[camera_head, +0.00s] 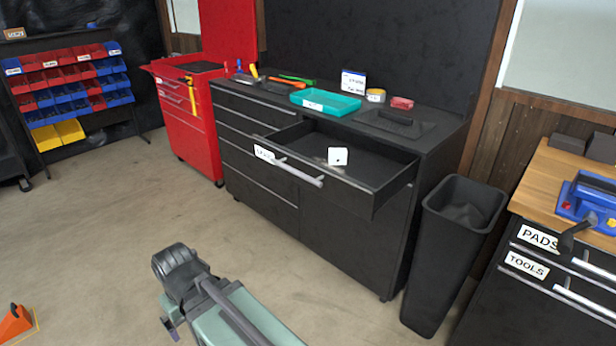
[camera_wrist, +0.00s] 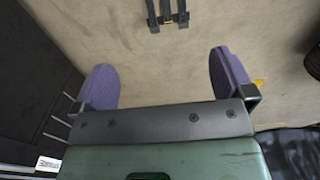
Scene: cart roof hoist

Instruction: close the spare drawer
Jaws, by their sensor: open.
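The spare drawer (camera_head: 345,184) is pulled out from the upper right of a long black cabinet (camera_head: 350,240). Its front has a silver bar handle (camera_head: 290,171) and a white label (camera_head: 264,154), partly covered by the handle. A small white block with a dark dot (camera_head: 338,156) is inside the open drawer. My gripper (camera_wrist: 165,78) shows in the wrist view, its two purple-padded fingers wide apart with nothing between them, above bare floor. In the head view my arm is low in front of the cabinet, apart from the drawer; the fingertips cannot be made out there.
A black bin (camera_head: 450,250) stands right of the cabinet, beside a wood-topped bench (camera_head: 560,180) with drawers labelled PADS and TOOLS. A teal tray (camera_head: 325,104) and small items are on the cabinet top. A red cabinet (camera_head: 190,125) stands left. The floor before the drawer is clear.

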